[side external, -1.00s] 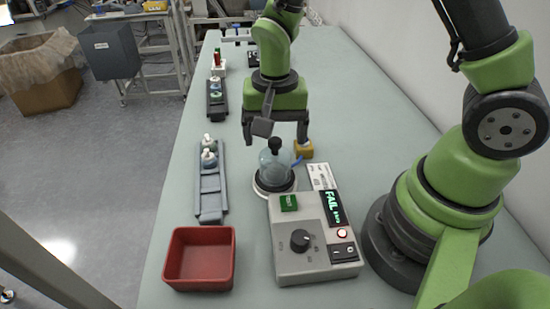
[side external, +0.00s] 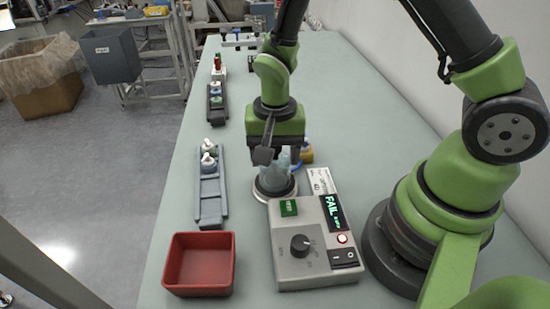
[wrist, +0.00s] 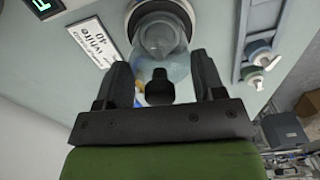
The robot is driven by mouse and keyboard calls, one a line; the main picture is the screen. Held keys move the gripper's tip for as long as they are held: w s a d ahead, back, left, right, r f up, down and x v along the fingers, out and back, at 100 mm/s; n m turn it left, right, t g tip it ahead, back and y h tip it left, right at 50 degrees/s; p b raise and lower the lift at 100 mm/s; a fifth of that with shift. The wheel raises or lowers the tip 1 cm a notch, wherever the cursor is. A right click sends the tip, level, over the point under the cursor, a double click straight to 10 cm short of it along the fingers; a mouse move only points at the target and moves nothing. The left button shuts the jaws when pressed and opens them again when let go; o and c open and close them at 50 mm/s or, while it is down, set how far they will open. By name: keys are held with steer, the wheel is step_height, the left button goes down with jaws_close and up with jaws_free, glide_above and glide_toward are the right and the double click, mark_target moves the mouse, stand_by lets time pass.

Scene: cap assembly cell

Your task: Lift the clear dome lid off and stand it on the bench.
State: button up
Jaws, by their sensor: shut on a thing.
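The clear dome lid (side external: 272,178) is over the round white-rimmed base (side external: 290,195) beside the tester box; whether its rim touches the base I cannot tell. It also shows in the wrist view (wrist: 164,42), with its black knob (wrist: 159,88) between my fingers. My gripper (side external: 277,155) is directly above the dome, pointing down and shut on the lid by its knob. In the side view the knob is hidden behind my gripper.
A grey tester box (side external: 300,245) with a lit FAIL display stands just in front. An open red bin (side external: 200,264) is at front left. A grey rail (side external: 210,195) with small white-topped parts lies left. A yellow object (side external: 306,153) is behind the dome.

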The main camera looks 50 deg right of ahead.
step_height(320, 180, up, 9)
steer(key=shift+w+r, duration=0.1)
steer(key=shift+w+d+f, duration=0.8)
steer(key=shift+w+f, duration=0.2)
steer(key=shift+w, duration=0.45)
steer(key=shift+w+d+f, duration=0.85)
steer(key=shift+w+f, duration=0.1)
steer(key=shift+w, duration=0.55)
steer(key=shift+w+d+f, duration=0.8)
steer(key=shift+w+f, duration=0.2)
steer(key=shift+w, duration=0.45)
steer(key=shift+f, duration=0.9)
steer(key=shift+f, duration=0.5)
